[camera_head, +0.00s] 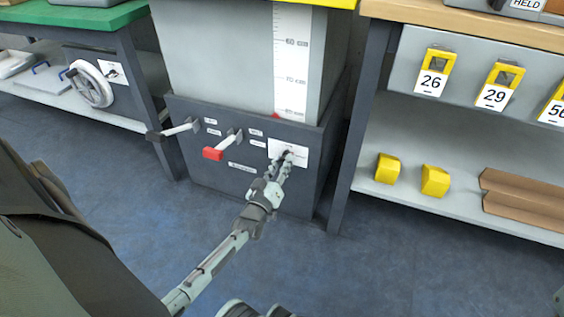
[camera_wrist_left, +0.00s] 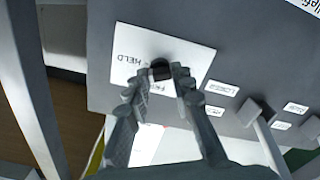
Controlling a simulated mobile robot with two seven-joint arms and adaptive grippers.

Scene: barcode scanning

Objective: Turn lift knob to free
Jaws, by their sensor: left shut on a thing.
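The lift knob (camera_wrist_left: 160,68) is a small dark knob on a white label plate (camera_wrist_left: 187,52) marked HELD, with a second word partly covered by a finger. In the head view the plate (camera_head: 301,152) sits on the dark front panel of the lift. My left gripper (camera_head: 282,166) reaches up to the knob from below and is shut on it. In the left wrist view its two fingers (camera_wrist_left: 156,82) stand on either side of the knob. I cannot tell which word the knob points to. My right gripper is not in view.
Left of the knob, a red-ended lever (camera_head: 213,153) and a black-ended lever (camera_head: 155,136) stick out of the panel. A scale strip (camera_head: 291,60) rises above. A shelf (camera_head: 400,193) with yellow blocks stands right, and a green bench (camera_head: 75,18) with a handwheel (camera_head: 90,84) left.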

